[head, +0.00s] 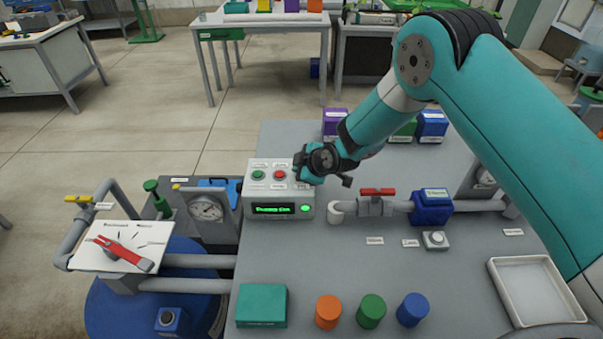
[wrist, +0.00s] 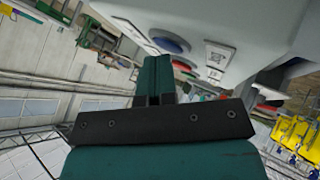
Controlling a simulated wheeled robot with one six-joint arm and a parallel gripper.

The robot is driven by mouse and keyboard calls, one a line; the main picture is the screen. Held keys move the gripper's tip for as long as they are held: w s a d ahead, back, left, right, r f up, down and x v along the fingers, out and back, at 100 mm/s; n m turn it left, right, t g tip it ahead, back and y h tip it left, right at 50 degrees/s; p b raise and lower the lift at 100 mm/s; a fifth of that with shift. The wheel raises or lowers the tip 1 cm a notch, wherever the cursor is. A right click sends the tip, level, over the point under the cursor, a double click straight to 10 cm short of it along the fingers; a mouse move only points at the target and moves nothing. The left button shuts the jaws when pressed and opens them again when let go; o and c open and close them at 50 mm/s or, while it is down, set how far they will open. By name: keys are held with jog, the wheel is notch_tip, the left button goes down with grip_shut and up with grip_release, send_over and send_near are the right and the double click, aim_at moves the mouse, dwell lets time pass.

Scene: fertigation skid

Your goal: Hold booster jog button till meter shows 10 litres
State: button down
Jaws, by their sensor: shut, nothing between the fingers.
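The control box (head: 253,208) stands on the grey bench in the head view, with a green button (head: 258,175), a red button (head: 280,175) and a lit display (head: 281,209) whose small green text I cannot read surely. My gripper (head: 303,174) is over the right end of its button row and hides what is there. In the wrist view my gripper (wrist: 152,64) is shut and empty. Its fingertips are close to a blue round button (wrist: 168,42) on the box face; I cannot tell whether they touch it. A small green lamp (head: 305,209) glows beside the display.
A round dial gauge (head: 206,209) is left of the box. A pipe with a red-handled valve (head: 377,192) and a blue unit (head: 431,207) lies right. Coloured cylinders, including an orange one (head: 328,312), and a white tray (head: 538,292) are in front.

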dwell(0.4)
jog(key=shift+r+p, duration=0.3)
jog(key=shift+r, duration=0.45)
jog(key=shift+r+p, duration=1.2)
jog(key=shift+r, duration=1.3)
